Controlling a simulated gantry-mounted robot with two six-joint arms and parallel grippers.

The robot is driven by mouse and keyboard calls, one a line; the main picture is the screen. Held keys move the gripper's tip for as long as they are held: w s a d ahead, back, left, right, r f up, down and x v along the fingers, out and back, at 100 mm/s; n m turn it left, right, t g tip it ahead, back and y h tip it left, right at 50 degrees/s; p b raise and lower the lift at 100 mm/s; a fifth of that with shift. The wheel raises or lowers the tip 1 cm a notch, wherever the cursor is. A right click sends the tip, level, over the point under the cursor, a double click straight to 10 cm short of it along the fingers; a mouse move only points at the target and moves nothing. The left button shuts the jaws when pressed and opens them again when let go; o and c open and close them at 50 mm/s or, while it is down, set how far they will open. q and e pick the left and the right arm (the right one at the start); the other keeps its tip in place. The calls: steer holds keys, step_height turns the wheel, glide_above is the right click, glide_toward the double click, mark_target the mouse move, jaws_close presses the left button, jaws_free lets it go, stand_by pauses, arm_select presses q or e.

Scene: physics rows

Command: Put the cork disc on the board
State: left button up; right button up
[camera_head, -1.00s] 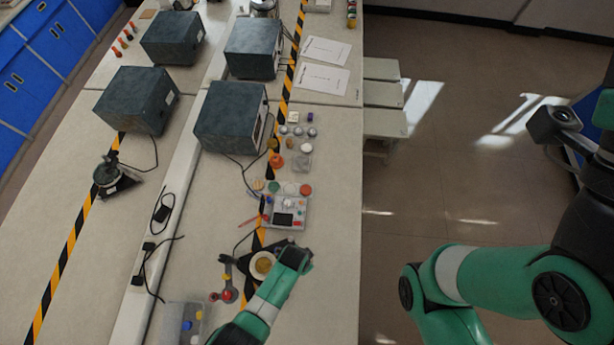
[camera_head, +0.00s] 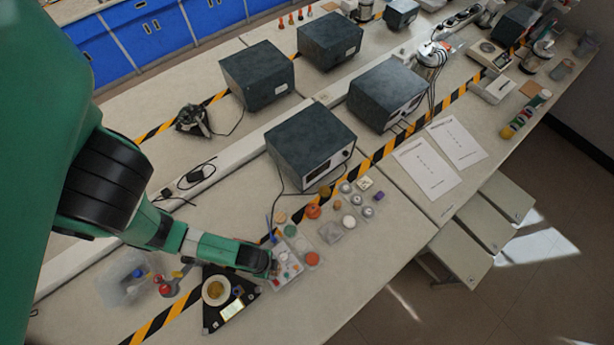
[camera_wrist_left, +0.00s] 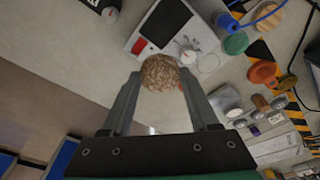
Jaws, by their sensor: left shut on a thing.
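My left gripper (camera_head: 270,264) comes in from the left and hangs over the light grey board (camera_head: 287,268) with small coloured parts. In the left wrist view the cork disc (camera_wrist_left: 160,72), round and speckled brown, sits between the fingertips of the left gripper (camera_wrist_left: 160,88), which is shut on it. Behind it there, the board (camera_wrist_left: 203,36) shows a dark display and a red patch. I cannot tell whether the disc touches the board. The gripper hides the disc in the head view. My right gripper is out of view.
A dark box (camera_head: 310,145) is behind. The bench at front right is clear.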

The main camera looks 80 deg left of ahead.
arm_select(q)
steer(key=w+a+f, duration=0.1)
steer(key=w+a+f+b, duration=0.1)
steer(key=w+a, duration=0.1)
steer(key=w+a+f, duration=0.1)
steer(key=w, duration=0.1)
steer(key=shift+w+a+f+b, duration=0.15)
steer(key=shift+a+f+b, duration=0.1)
steer(key=shift+a+b, duration=0.1)
steer(key=b, duration=0.5)
glide_above(301, 245)
steer(key=s, duration=0.1)
steer(key=f, duration=0.5)
steer(key=shift+s+d+f, duration=0.1)
steer(key=shift+d+f, duration=0.2)
steer(key=shift+f, duration=0.05)
steer(key=f+b, duration=0.2)
steer(key=w+f+b, duration=0.1)
steer(key=shift+a+f, duration=0.35)
steer(key=shift+f, duration=0.05)
steer(key=shift+s+f, duration=0.1)
steer(key=shift+f, duration=0.05)
steer(key=o, duration=1.4)
steer(key=shift+o, duration=0.2)
